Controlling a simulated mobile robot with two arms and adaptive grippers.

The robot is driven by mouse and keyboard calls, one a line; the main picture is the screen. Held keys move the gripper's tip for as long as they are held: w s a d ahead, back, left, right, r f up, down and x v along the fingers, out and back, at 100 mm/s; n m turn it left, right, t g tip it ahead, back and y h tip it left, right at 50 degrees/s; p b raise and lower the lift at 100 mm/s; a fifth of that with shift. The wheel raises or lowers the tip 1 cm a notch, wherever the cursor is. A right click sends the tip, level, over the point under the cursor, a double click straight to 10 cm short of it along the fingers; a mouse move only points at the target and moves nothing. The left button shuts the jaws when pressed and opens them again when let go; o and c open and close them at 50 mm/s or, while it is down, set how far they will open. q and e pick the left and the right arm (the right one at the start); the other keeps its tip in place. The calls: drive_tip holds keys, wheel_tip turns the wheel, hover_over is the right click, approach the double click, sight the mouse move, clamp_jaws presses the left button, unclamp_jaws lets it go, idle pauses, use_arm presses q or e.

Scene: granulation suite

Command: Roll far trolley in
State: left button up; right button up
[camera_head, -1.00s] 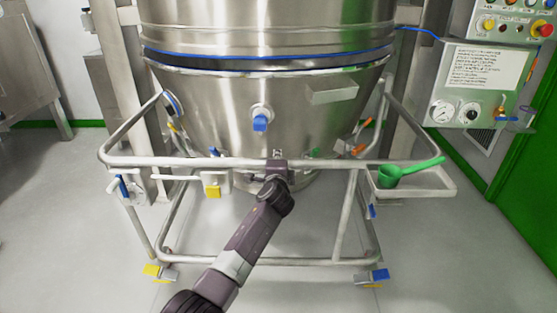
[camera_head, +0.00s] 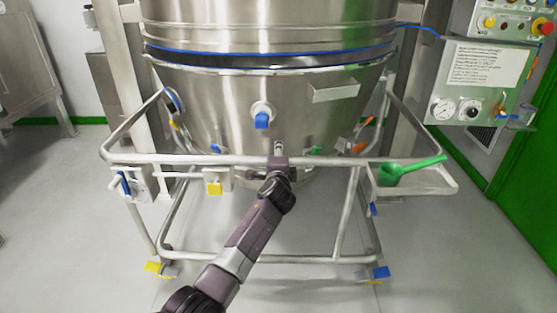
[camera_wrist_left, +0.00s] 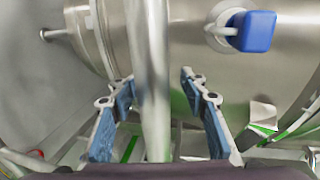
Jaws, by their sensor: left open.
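The trolley is a steel tube frame with a push rail (camera_head: 225,160) across its front and blue and yellow pedals at its feet. It carries a large steel bowl (camera_head: 215,95). My left gripper (camera_head: 279,163) is at the middle of the push rail. In the left wrist view the open fingers (camera_wrist_left: 156,84) stand on either side of the rail (camera_wrist_left: 153,60), with gaps showing. A blue-capped port (camera_wrist_left: 257,32) on the bowl shows beyond. My right gripper is not in view.
A side tray (camera_head: 425,180) on the trolley's right holds a green scoop (camera_head: 408,170). A control panel (camera_head: 483,90) and green wall stand at right. A steel column (camera_head: 120,70) stands behind at left. The grey floor (camera_head: 70,220) is clear at left.

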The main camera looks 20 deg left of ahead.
use_arm(q)
drive_tip(key=v, duration=1.2)
